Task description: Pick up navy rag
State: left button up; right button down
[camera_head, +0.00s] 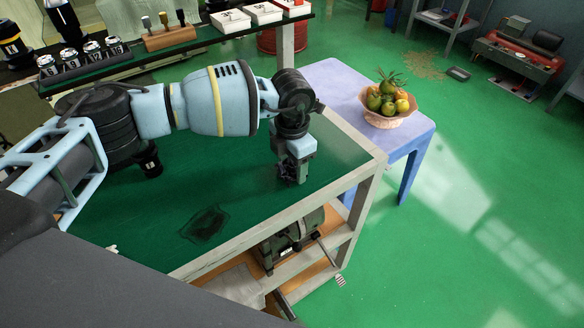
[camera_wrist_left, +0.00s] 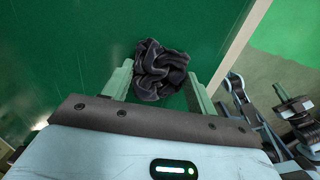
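The navy rag (camera_wrist_left: 162,72) is a dark crumpled bundle on the green cart top (camera_head: 150,215). In the left wrist view it lies between the two pale green fingers of my left gripper (camera_wrist_left: 160,78), which stand apart on either side of it. Whether they touch it is hard to tell. In the head view my left gripper (camera_head: 292,178) points down at the cart top near its right edge. A dark patch that may be the rag shows beside its fingers.
A flat dark patch (camera_head: 204,225) marks the cart top. A motor-like machine (camera_head: 290,240) sits on the shelf below. A lilac table (camera_head: 345,88) with a fruit bowl (camera_head: 388,118) stands beyond the cart. Sockets (camera_head: 92,52) and a tool holder (camera_head: 170,38) stand at the back.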

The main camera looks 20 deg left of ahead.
aim_at(292, 164)
pick_arm(q)
jog(key=c, duration=0.3)
jog(key=shift+r, duration=0.1)
jog(key=shift+r, duration=0.6)
notch_tip(292, 164, up, 2)
jog(key=shift+r, duration=0.15)
jog(key=s+d+r, duration=0.1)
jog(key=s+d, duration=0.8)
jog(key=s, duration=0.4)
jog(key=shift+r, duration=0.15)
jog(key=shift+s, duration=0.1)
